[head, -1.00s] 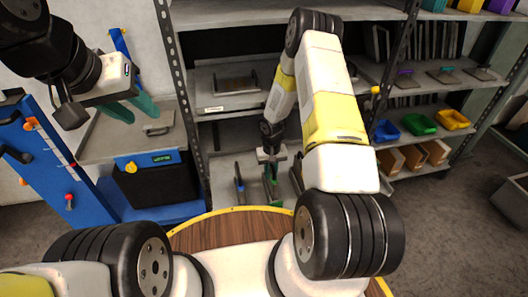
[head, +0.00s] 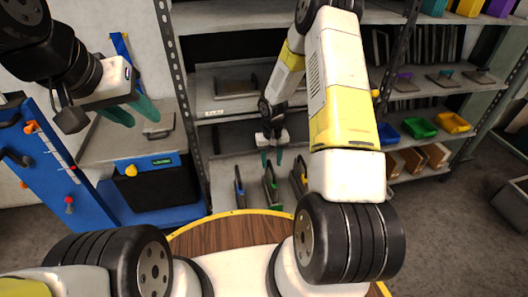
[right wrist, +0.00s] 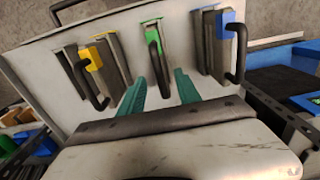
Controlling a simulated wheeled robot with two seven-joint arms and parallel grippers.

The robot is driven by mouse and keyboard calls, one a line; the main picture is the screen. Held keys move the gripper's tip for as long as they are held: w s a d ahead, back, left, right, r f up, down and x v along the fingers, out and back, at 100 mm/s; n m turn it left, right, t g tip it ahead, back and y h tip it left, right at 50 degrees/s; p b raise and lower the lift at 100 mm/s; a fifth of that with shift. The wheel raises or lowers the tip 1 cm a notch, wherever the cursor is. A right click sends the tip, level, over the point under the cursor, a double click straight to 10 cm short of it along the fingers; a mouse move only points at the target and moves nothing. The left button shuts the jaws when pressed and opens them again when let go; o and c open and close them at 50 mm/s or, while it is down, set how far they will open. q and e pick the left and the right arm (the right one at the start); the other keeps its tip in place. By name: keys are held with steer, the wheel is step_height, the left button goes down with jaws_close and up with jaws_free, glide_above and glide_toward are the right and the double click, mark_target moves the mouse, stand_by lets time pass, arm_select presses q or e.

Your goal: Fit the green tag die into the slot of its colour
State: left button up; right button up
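The green tag die (head: 270,188) stands on edge on the low grey shelf board (right wrist: 105,38), between a die with a blue tag (head: 239,190) and one with a yellow tag (head: 299,176). In the right wrist view the green tag die (right wrist: 158,58) has a black handle facing me; how deep it sits in a slot is hidden. My right gripper (head: 271,158) is open and empty just above and behind its handle; its teal fingers show apart in the right wrist view (right wrist: 160,92). My left gripper (head: 132,110) is open and empty over the grey bench at left.
A blue machine (head: 152,200) with a green display and yellow knob stands at left. The shelf above holds a grey plate (head: 237,87). Perforated uprights (head: 178,80) flank the bay. Coloured bins (head: 418,127) stand right. A round wooden top (head: 225,237) lies in front.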

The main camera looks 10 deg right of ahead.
step_height(320, 180, up, 3)
steer(key=shift+r, duration=0.2)
steer(key=s+r+t, duration=0.2)
steer(key=s+r, duration=0.1)
steer(key=r, duration=1)
steer(key=s+r+t, duration=0.1)
steer(key=s+r, duration=0.3)
steer(key=r, duration=0.9)
steer(key=s+a+r+t+y, duration=0.1)
steer(key=s+r, duration=0.4)
steer(key=s, duration=0.3)
steer(key=s+a+r+t+y, duration=0.1)
steer(key=s+r+t, duration=0.1)
steer(key=s+r, duration=0.4)
steer(key=s, duration=0.3)
steer(key=shift+s+r, duration=0.2)
steer(key=shift+r, duration=0.1)
